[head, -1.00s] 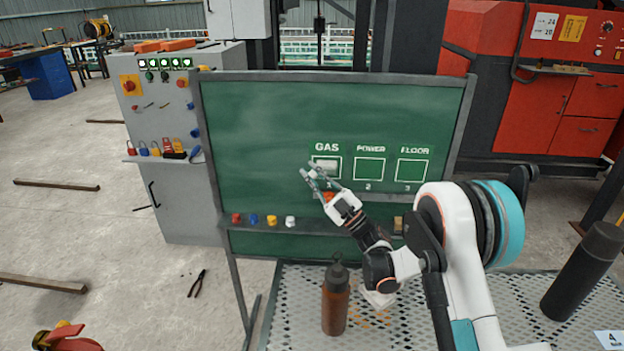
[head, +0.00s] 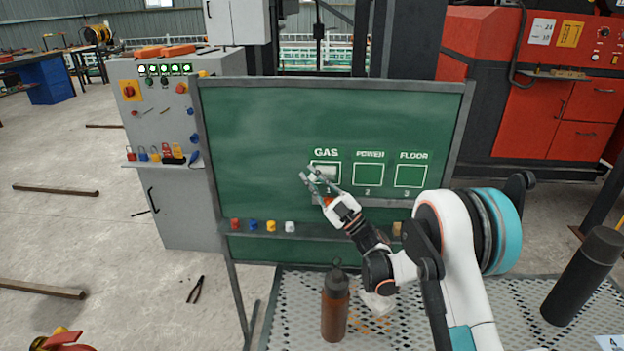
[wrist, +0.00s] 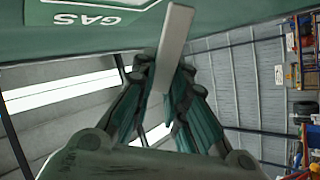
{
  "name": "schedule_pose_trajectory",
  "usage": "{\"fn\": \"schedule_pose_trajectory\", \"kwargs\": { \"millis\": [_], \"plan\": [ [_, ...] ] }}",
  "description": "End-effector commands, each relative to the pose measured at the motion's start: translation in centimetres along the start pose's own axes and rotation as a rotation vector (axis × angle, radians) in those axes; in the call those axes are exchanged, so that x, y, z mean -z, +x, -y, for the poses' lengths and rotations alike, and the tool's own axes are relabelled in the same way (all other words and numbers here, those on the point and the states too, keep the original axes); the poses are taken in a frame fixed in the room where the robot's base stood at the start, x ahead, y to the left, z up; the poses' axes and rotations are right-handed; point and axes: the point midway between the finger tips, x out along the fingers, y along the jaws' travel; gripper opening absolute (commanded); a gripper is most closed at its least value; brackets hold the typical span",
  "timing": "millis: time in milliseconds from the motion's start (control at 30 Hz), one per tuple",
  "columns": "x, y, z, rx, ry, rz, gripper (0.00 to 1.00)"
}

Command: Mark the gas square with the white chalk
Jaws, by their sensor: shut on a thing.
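The green board (head: 255,135) carries three outlined squares. The gas square (head: 338,183) is the left one, under the word GAS. A pale patch shows in its upper part; I cannot tell whether it is a chalk mark or the chalk. My gripper (head: 314,180) is in front of this square's lower left, fingers toward the board. In the wrist view my gripper (wrist: 168,105) is shut on the white chalk (wrist: 173,45), a long pale stick pointing out past the fingertips toward the board. Whether its tip touches the board is not clear. The GAS label shows upside down there.
The power square (head: 367,175) and floor square (head: 410,176) are to the right. The board's ledge (head: 330,230) holds red, blue, yellow and white pieces and a brown block (head: 397,229).

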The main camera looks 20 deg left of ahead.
Motion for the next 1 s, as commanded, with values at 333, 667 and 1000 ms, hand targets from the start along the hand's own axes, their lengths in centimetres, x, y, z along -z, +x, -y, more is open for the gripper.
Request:
{"fn": "schedule_pose_trajectory", "kwargs": {
  "millis": [333,667,1000],
  "plan": [
    [-0.5,0.2,-0.2,0.0,0.0,0.0,0.0],
    [-0.8,0.2,-0.5,0.0,0.0,0.0,0.0],
    [-0.7,-1.6,-2.2,-0.001,-0.001,0.001,0.0]
  ]
}}
